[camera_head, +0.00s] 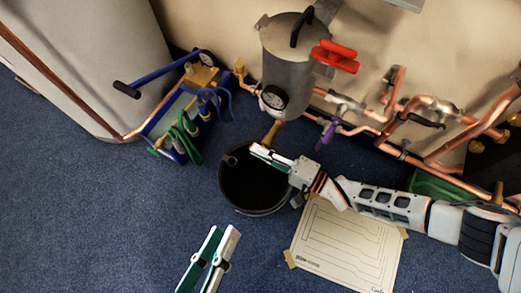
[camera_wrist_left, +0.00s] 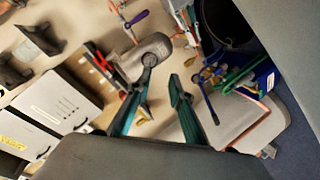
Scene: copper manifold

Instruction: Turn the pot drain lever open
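The grey metal pot (camera_head: 288,65) stands against the wall, with a black top handle and a round gauge (camera_head: 272,98). A brass-coloured drain piece (camera_head: 271,132) slants down from its base toward a black bucket (camera_head: 240,200); I cannot tell its lever position. My right gripper (camera_head: 256,150) is over the bucket, just below the drain piece; its finger gap is unclear. My left gripper (camera_head: 225,232) is low in the head view, away from the pot. In the left wrist view its fingers (camera_wrist_left: 153,86) are apart and empty, with the pot (camera_wrist_left: 148,58) beyond.
A red handle (camera_head: 335,56) juts from the pot's right side. Copper pipes with a purple lever (camera_head: 326,134) run along the wall. A blue frame with hoses (camera_head: 182,110) stands left. A printed board (camera_head: 345,245) lies on the carpet.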

